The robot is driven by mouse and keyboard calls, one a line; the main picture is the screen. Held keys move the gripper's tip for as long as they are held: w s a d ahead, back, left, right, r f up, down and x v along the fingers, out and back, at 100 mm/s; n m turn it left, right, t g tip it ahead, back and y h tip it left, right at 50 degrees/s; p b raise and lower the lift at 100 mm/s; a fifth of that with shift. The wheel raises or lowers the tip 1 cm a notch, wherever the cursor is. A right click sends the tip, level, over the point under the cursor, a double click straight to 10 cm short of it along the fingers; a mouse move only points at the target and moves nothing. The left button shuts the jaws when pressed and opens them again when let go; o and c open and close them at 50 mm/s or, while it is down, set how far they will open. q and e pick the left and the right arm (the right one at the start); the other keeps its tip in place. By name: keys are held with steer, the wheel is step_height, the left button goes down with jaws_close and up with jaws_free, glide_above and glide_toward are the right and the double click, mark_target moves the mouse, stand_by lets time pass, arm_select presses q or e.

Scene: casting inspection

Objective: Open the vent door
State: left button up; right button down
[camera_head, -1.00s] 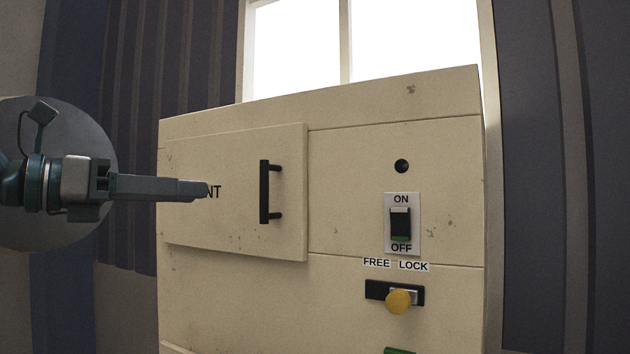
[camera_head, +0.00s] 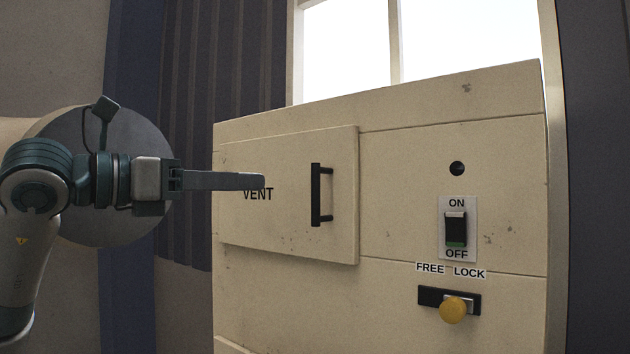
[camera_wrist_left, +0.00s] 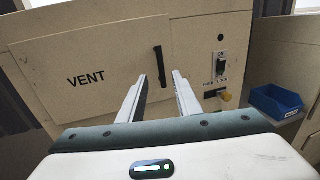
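The vent door (camera_head: 285,225) is a cream panel marked VENT on the left of the cabinet front. It looks shut or nearly so; a small gap cannot be ruled out. Its black upright bar handle (camera_head: 316,195) is near the door's right edge. My left gripper (camera_head: 262,181) is in front of the door, left of the handle and apart from it. In the left wrist view the two fingers (camera_wrist_left: 161,84) are spread with nothing between them, and the handle (camera_wrist_left: 160,65) shows beyond the gap. My right gripper is not in view.
Right of the door are a round hole (camera_head: 457,168), an ON/OFF switch (camera_head: 456,229) and a yellow knob (camera_head: 453,310) under FREE and LOCK. A blue bin (camera_wrist_left: 275,102) sits at the right in the left wrist view. A bright window (camera_head: 345,50) is behind the cabinet.

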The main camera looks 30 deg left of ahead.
mark_target(315, 184)
arm_select(q)
steer(key=p+x, duration=0.6)
steer(key=x, duration=0.8)
steer(key=shift+w+d, duration=0.15)
steer(key=shift+w, duration=0.3)
jaws_close()
